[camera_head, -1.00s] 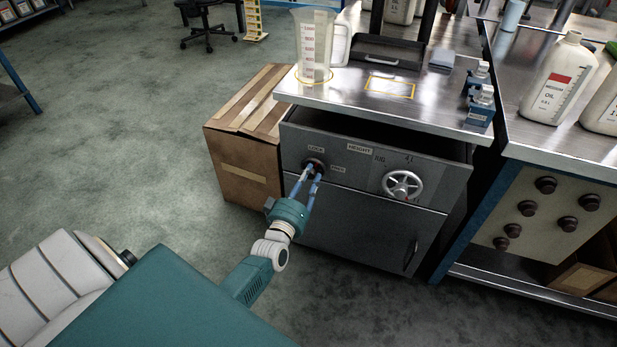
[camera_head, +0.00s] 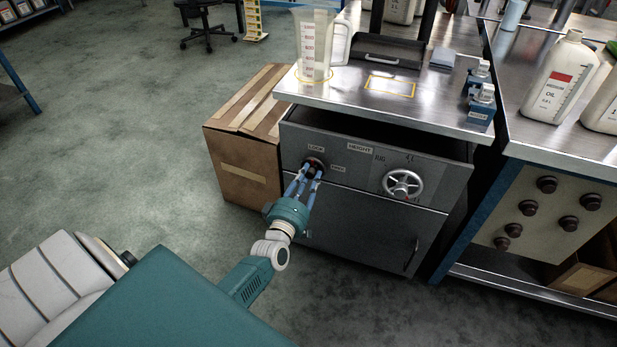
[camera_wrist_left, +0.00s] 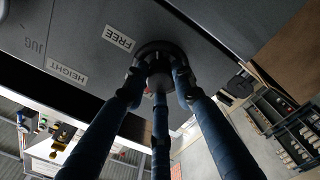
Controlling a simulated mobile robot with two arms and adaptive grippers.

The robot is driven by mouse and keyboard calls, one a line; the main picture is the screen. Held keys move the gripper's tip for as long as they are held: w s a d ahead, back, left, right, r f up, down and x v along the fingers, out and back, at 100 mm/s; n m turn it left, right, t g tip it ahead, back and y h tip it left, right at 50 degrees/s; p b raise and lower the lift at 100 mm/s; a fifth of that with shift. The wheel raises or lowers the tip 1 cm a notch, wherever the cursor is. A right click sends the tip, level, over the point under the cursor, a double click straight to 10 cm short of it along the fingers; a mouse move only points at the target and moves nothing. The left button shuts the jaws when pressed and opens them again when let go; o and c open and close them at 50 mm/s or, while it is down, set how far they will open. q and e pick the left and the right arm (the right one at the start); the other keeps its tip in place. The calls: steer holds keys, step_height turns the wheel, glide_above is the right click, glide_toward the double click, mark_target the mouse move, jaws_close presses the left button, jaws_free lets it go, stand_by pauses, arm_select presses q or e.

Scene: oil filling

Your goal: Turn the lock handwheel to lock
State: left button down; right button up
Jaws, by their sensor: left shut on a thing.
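The lock handwheel (camera_head: 315,163) is a small dark knob on the upper left of the grey cabinet front, between the labels LOCK and FREE. My left gripper (camera_head: 312,172) is shut on it, with its blue fingers around the knob's rim. In the left wrist view the dark round handwheel (camera_wrist_left: 160,55) sits between my fingertips (camera_wrist_left: 157,72), beside the FREE label (camera_wrist_left: 118,38). The fingers hide part of the knob. My right gripper is not in view.
A silver height handwheel (camera_head: 403,183) is to the right on the same cabinet (camera_head: 350,215). A cardboard box (camera_head: 240,165) stands against the cabinet's left side. Floor at the left is clear.

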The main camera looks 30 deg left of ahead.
arm_select(q)
steer(key=shift+s+d+f, duration=0.1)
steer(key=shift+f, duration=0.1)
steer(key=c, duration=1.4)
jaws_free()
steer(key=shift+r, duration=0.1)
steer(key=v, duration=1.2)
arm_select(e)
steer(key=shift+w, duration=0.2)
arm_select(q)
steer(key=shift+d, duration=0.1)
